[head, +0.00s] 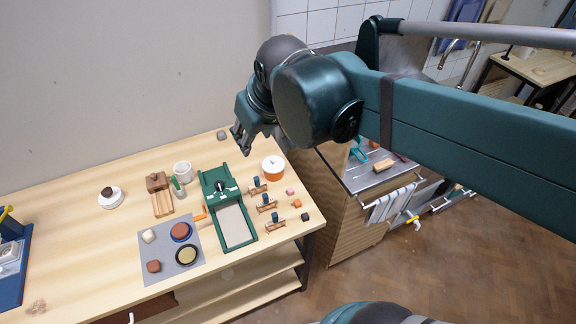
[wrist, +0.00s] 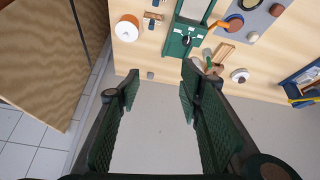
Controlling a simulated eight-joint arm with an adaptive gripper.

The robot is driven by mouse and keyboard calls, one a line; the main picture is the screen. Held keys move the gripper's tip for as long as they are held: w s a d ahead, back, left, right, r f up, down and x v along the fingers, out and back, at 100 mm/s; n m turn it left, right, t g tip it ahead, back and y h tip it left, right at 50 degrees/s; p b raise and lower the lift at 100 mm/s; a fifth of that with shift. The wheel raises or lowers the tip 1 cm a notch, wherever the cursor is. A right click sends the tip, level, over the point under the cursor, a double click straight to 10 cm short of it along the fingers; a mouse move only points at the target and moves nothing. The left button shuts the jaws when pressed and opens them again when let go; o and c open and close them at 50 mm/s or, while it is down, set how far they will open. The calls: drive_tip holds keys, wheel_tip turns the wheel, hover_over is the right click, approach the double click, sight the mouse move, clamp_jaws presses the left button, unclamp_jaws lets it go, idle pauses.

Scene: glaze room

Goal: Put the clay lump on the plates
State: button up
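Several pieces look like clay lumps, and I cannot tell which is meant. A grey one (head: 221,135) lies at the table's back edge; a small grey piece also shows in the wrist view (wrist: 150,75). A pale lump (head: 148,236) and a red-brown lump (head: 153,266) lie on a grey mat (head: 188,272). Two round dishes, possibly the plates, are on that mat: a blue-rimmed one with a reddish centre (head: 180,232) and a dark-rimmed one with a yellowish centre (head: 187,255). My gripper (head: 242,143) hangs above the back edge; its fingers (wrist: 160,87) are apart and empty.
A green press-like frame (head: 219,184) stands mid-table. A white disc (head: 110,199) bears a brown lump.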

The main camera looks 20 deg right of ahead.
drive_tip(key=s+d+f+m, duration=0.1)
drive_tip(key=s+d+f, duration=0.1)
drive_tip(key=s, duration=0.2)
drive_tip(key=s+d+f+m+t, duration=0.1)
drive_tip(key=s+d+f, duration=0.2)
drive_tip(key=s, duration=0.1)
drive_tip(key=shift+s+h, duration=0.3)
drive_tip(key=shift+s, duration=0.1)
